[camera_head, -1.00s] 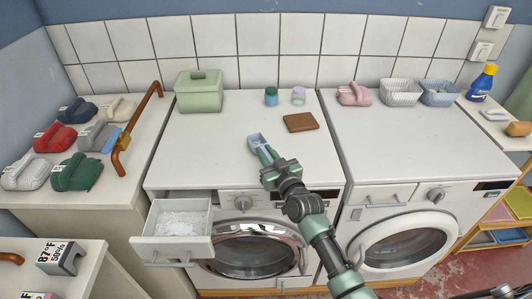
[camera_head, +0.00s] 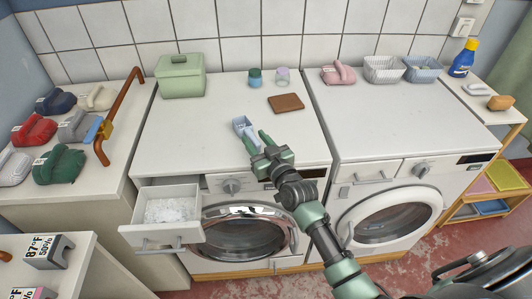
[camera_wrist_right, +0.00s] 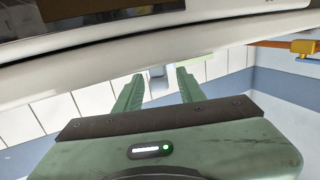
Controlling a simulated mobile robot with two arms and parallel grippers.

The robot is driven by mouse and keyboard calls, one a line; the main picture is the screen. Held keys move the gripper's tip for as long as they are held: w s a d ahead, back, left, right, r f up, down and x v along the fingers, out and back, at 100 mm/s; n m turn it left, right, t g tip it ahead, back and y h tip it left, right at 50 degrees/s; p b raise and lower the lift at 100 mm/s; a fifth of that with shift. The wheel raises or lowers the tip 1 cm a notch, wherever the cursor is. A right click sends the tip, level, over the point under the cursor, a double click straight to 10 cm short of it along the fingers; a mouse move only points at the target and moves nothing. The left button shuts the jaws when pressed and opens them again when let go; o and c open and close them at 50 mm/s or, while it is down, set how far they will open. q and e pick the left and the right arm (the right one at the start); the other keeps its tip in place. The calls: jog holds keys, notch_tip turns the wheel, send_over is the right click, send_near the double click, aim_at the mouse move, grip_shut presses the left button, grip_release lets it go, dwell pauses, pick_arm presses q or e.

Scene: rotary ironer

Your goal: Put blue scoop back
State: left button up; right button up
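The light blue scoop (camera_head: 241,124) rests on the white top of the left washing machine (camera_head: 200,130), near the middle. My right gripper (camera_head: 257,139) is just in front of it, with its two green fingers spread apart and nothing held between them. The fingertips are close to the scoop's near end; whether they touch it I cannot tell. In the right wrist view the open fingers (camera_wrist_right: 156,90) show, with a small pale blue piece of the scoop (camera_wrist_right: 160,76) beyond them. My left gripper is not in view.
A detergent drawer (camera_head: 160,237) with white powder stands open at the left machine's front. A green lidded box (camera_head: 181,78), two small jars (camera_head: 255,77) and a brown slab (camera_head: 286,102) stand behind the scoop. The right machine's top (camera_head: 400,120) is mostly clear.

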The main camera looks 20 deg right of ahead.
jog(key=s+d+b, duration=0.1)
jog(key=s, duration=0.8)
jog(key=shift+s+r, duration=0.15)
jog(key=shift+r, duration=0.15)
dwell(0.8)
